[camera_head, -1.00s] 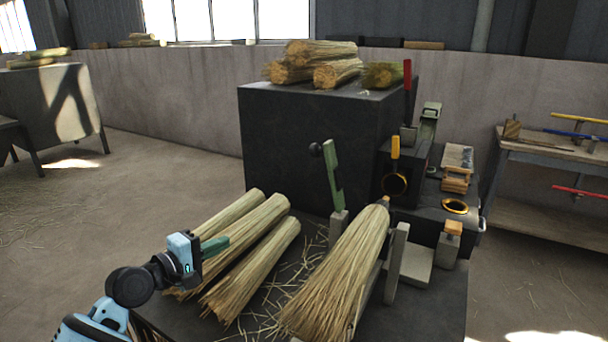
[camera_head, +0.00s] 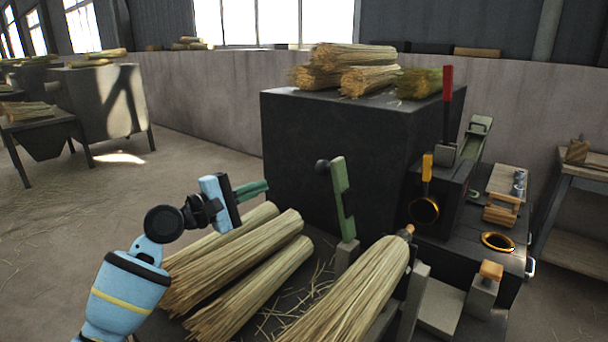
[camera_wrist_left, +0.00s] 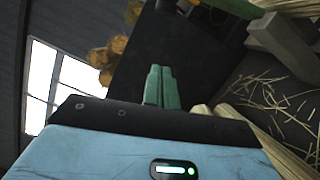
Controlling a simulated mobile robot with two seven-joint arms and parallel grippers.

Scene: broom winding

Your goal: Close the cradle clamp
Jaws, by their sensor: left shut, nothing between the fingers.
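The cradle clamp is a green arm (camera_head: 342,197) with a black knob, standing upright on a grey post at the left of the cradle. A straw broom bundle (camera_head: 352,290) lies in the cradle beside it, sloping toward the front. My left gripper (camera_head: 262,187) has its green fingers shut and empty, above the loose straw bundles and left of the clamp arm, apart from it. In the left wrist view the shut fingers (camera_wrist_left: 161,88) point ahead. A grey post (camera_wrist_left: 281,40) and part of a green piece show at its upper right. My right gripper is out of view.
Several loose straw bundles (camera_head: 235,260) lie on the bench below my left gripper. A dark block (camera_head: 330,140) with more bundles stands behind.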

